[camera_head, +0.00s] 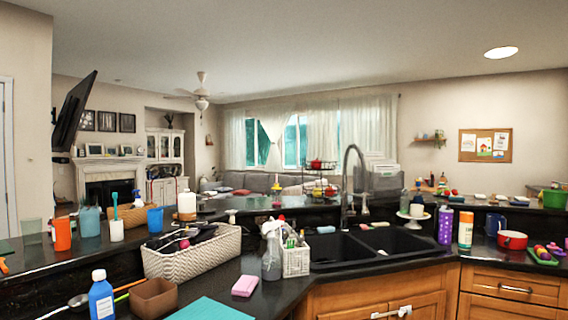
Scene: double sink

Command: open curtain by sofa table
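The white sheer curtains (323,135) hang across the windows on the far wall, beyond the counter. Their panels are partly apart, and window glass shows in gaps near the left and the middle. The right part of the window is covered by curtain. A grey sofa (257,182) stands below the windows. I cannot make out a sofa table clearly; the counter hides the floor area there. My gripper is not in view.
A black counter (270,298) with a double sink (375,245) and tall faucet (347,185) stands between me and the curtains. A woven basket (192,252), bottles and cups crowd it. A raised bar ledge runs behind. No clear floor shows.

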